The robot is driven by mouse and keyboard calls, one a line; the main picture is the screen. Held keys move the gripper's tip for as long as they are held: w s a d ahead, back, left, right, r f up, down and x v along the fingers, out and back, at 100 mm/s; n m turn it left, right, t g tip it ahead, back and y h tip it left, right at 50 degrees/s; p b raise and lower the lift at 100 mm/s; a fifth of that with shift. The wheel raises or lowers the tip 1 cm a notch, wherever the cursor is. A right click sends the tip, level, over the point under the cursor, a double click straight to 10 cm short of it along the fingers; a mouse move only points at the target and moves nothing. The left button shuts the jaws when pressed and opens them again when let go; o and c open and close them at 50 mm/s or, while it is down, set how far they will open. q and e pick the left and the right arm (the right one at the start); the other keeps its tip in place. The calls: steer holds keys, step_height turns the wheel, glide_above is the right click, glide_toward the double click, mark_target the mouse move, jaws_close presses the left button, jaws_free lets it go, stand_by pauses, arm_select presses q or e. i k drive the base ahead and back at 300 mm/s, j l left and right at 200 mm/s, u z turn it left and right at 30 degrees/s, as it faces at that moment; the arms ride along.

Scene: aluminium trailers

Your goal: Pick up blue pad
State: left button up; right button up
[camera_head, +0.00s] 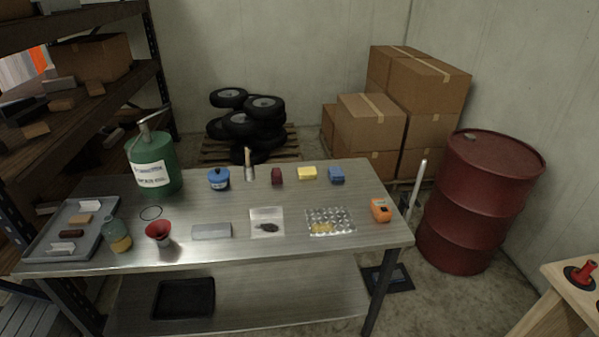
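A small blue block-shaped pad (336,175) lies near the back right of the metal table (280,258). A yellow pad (307,173) lies just left of it, and a dark red pad (277,176) lies further left. The blue pad is fully visible, with nothing on top of it and a small gap to the yellow one. Neither of my grippers shows in the head view.
An orange device (380,210) stands at the table's right edge. A bubble sheet (330,221) and a clear bag (267,222) lie in front of the pads. A blue container (218,179) and green canister (152,162) stand left. A red drum (480,200) stands right.

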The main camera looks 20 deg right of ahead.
mark_target(336, 173)
steer(key=i+l+u, duration=0.1)
steer(key=l+u, duration=0.4)
steer(key=l, duration=0.4)
steer(key=l+u, duration=0.5)
steer(key=l, duration=0.4)
steer(key=k+j, duration=0.05)
